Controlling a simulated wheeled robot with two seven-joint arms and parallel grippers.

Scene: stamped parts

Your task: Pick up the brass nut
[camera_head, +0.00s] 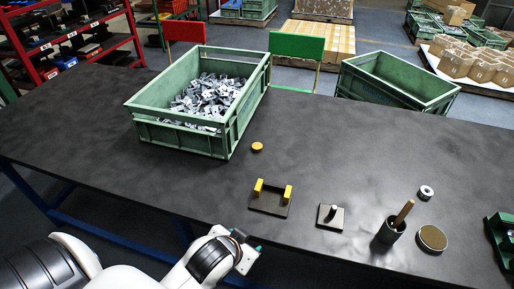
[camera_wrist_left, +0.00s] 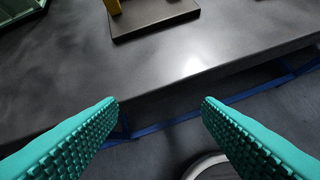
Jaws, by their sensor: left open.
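A small brass-coloured piece (camera_head: 257,146), which looks like the brass nut, lies flat on the dark table just right of the green crate's near corner. Its exact outline is too small to tell. My left gripper (camera_head: 248,255) is at the table's front edge, well nearer than the brass piece and apart from it. In the left wrist view its two teal ribbed fingers (camera_wrist_left: 160,103) are wide apart with nothing between them. The brass piece does not show in that view. My right gripper is not in view.
A green crate (camera_head: 180,136) of metal stampings stands left of the brass piece. A dark plate with two yellow posts (camera_head: 269,205) lies between gripper and brass piece. Right of it are a small block with a peg (camera_head: 331,216), a dark cup (camera_head: 391,231), a round tin (camera_head: 432,238) and a ring (camera_head: 426,192).

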